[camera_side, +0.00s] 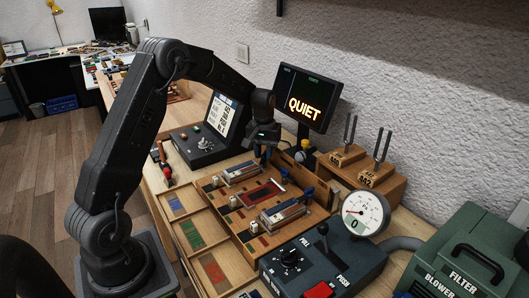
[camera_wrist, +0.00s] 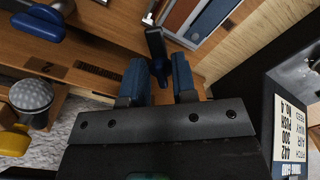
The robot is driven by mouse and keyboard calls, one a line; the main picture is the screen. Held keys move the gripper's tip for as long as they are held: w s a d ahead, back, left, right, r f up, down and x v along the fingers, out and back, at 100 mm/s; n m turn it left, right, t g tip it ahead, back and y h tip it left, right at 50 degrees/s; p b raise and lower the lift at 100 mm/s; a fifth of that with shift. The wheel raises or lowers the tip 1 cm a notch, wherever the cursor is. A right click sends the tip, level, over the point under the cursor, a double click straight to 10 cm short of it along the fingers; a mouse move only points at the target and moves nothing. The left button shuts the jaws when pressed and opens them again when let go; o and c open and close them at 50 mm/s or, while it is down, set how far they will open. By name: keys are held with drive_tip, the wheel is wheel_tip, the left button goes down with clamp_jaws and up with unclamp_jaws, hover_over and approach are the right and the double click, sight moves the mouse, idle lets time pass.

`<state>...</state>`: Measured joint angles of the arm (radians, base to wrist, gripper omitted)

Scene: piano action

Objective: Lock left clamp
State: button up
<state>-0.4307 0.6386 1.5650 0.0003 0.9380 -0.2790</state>
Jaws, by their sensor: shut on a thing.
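The work board (camera_side: 243,232) is wooden and carries two silver clamps. The left clamp (camera_side: 240,173) is the farther one in the side view, and the other clamp (camera_side: 284,212) lies nearer. My gripper (camera_side: 263,158) points down beside the far end of the left clamp. In the wrist view, its two blue fingers (camera_wrist: 160,84) stand either side of the dark lever (camera_wrist: 156,46) with a blue end, and it is shut on that lever. Whether the clamp is locked I cannot tell.
A screen reading QUIET (camera_side: 305,100) stands behind. Tuning forks on a wooden block (camera_side: 375,185), a round gauge (camera_side: 361,214) and a control box with levers (camera_side: 323,265) stand right and front. A dark console (camera_side: 195,145) is close on the left.

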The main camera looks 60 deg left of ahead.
sight(262, 156)
drive_tip(key=m, duration=0.4)
drive_tip(key=shift+a+m, duration=0.15)
drive_tip(key=shift+m, duration=0.15)
drive_tip(key=shift+s+a+m, duration=0.1)
drive_tip(key=shift+m, duration=1.6)
drive_tip(key=o, duration=0.8)
drive_tip(key=shift+r, duration=0.1)
wheel_tip(262, 156, up, 14)
drive_tip(key=shift+f, duration=0.15)
